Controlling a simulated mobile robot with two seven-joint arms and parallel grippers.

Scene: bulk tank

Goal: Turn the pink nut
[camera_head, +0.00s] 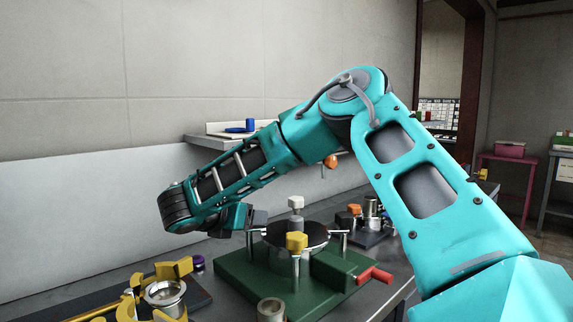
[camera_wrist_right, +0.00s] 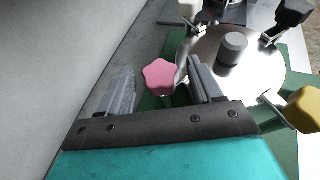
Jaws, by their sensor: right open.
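The pink nut (camera_wrist_right: 160,77) is a star-shaped knob at the edge of the round metal lid (camera_wrist_right: 215,45) in the right wrist view. My right gripper (camera_wrist_right: 162,66) is open, with one finger on each side of the nut; I cannot tell if either finger touches it. In the head view my right arm reaches across to the left and my right gripper (camera_head: 252,218) is beside the far left of the lid on the green base (camera_head: 240,277). The pink nut is hidden there. My left gripper is not in view.
A yellow nut (camera_head: 296,242) and a white nut (camera_head: 296,202) stand at the lid, and a black one (camera_wrist_right: 294,12) shows in the wrist view. A red handle (camera_head: 375,274) sticks out right. Yellow clamps around a metal cup (camera_head: 165,293) stand at the left. A wall rises behind.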

